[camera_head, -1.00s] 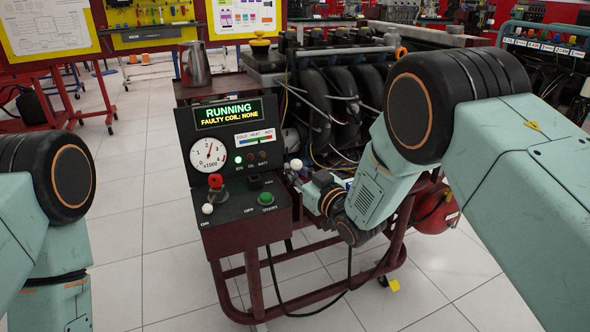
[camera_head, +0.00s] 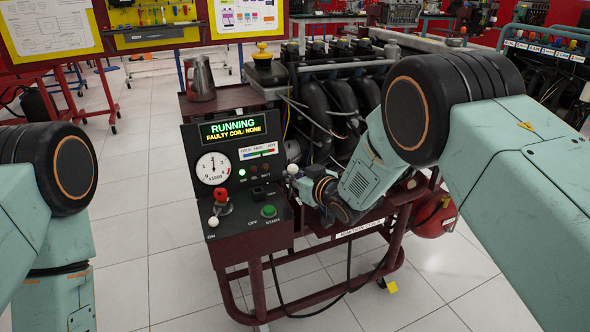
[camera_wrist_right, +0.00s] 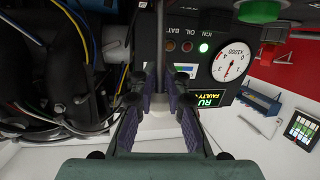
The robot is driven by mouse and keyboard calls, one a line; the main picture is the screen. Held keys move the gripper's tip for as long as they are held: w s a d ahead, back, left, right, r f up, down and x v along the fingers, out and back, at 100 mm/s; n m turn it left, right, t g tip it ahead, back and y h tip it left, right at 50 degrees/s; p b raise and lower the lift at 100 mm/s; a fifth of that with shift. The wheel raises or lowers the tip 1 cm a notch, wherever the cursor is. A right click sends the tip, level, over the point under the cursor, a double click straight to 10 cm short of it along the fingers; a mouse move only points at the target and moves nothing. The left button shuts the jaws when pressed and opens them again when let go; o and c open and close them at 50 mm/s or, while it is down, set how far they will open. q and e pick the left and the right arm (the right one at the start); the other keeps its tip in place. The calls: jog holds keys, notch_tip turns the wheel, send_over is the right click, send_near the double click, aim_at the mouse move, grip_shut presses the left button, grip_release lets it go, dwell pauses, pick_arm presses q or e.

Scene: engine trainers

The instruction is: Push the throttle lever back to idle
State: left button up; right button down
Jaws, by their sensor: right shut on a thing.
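The throttle lever shows in the head view as a white knob (camera_head: 293,169) at the right side of the control box (camera_head: 250,238). My right gripper (camera_head: 298,180) is at that knob, its fingers small and partly hidden by my wrist. In the right wrist view, the gripper's purple-padded fingers (camera_wrist_right: 157,100) are shut around the lever's grey rod (camera_wrist_right: 160,45). A pale round end (camera_wrist_right: 155,128) shows between the fingers. My left gripper is out of view; only my left arm shows.
The box carries a RUNNING display (camera_head: 232,129), a tachometer (camera_head: 213,168), a red knob (camera_head: 222,195) and a green START button (camera_head: 268,211). Engine intake pipes (camera_head: 340,105) stand close behind the gripper. A metal jug (camera_head: 200,80) stands behind the box.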

jog(key=shift+w+a+r+g+h+p, duration=0.2)
jog(key=shift+w+r+g+p, duration=0.3)
jog(key=shift+p, duration=0.5)
jog(key=shift+w+a+r+g+h+p, duration=0.2)
jog(key=shift+w+r+g+p, duration=0.3)
jog(key=shift+p, duration=0.5)
jog(key=shift+w+a+f+g+h+p, duration=0.15)
jog(key=shift+w+g+p, duration=0.25)
jog(key=shift+p, duration=0.6)
jog(key=shift+w+a+f+g+h+p, duration=0.15)
jog(key=shift+w+g+p, duration=0.2)
jog(key=shift+p, duration=0.6)
jog(key=shift+d, duration=0.1)
jog(key=c, duration=1.3)
grip_release()
jog(key=shift+s+f, duration=0.1)
jog(key=shift+s, duration=0.05)
jog(key=shift+o, duration=0.7)
jog(key=shift+d+f, duration=0.1)
jog(key=shift+f, duration=0.1)
